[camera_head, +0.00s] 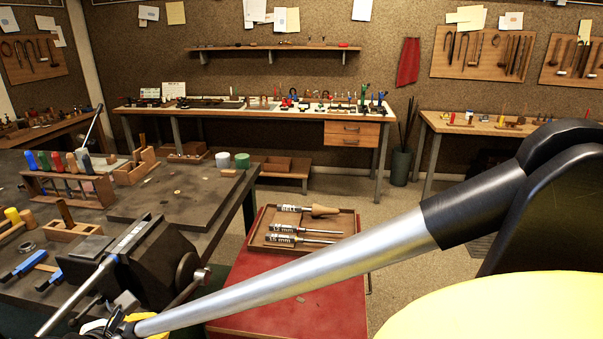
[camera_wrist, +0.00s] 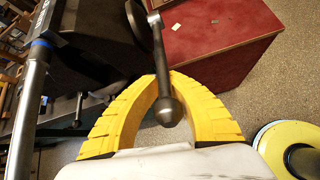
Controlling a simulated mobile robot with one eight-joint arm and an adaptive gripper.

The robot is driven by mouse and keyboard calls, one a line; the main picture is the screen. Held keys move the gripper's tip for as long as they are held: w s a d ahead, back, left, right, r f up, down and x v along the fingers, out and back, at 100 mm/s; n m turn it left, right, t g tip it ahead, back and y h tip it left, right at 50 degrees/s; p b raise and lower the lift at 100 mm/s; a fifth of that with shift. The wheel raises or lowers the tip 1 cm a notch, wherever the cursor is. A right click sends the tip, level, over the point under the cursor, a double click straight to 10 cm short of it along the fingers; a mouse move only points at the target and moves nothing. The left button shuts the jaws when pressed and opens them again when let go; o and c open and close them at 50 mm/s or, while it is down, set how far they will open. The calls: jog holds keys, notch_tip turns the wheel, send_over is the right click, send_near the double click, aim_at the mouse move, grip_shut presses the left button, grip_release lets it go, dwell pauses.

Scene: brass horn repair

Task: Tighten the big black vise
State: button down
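The big black vise (camera_head: 150,262) sits at the near edge of the dark workbench, with a metal rod (camera_head: 78,297) lying across its jaws. In the wrist view the vise (camera_wrist: 95,35) is a dark mass at upper left. Its steel handle (camera_wrist: 161,55), ending in a ball, comes down between the yellow fingers of my gripper (camera_wrist: 161,78). The fingers arch in and meet the handle from both sides just above the ball, so my gripper appears shut on it. In the head view my gripper is mostly cut off at the bottom left edge.
A red cabinet (camera_head: 290,312) with a wooden tray (camera_head: 347,222) of labelled tools stands right of the vise. Wooden tool racks (camera_head: 85,190) and a dark board (camera_head: 150,208) lie on the workbench. Open floor (camera_head: 415,240) lies to the right.

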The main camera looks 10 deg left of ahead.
jog(key=shift+w+r+g+p, duration=0.2)
jog(key=shift+r+g+p, duration=0.1)
jog(key=shift+r+p, duration=0.35)
jog(key=w+r+g+p, duration=0.9)
jog(key=w+r+p, duration=0.2)
jog(key=w+p, duration=0.3)
jog(key=shift+w+d+r+g+p, duration=0.25)
jog(key=shift+w+d+g+p, duration=0.1)
jog(key=shift+w+g, duration=0.1)
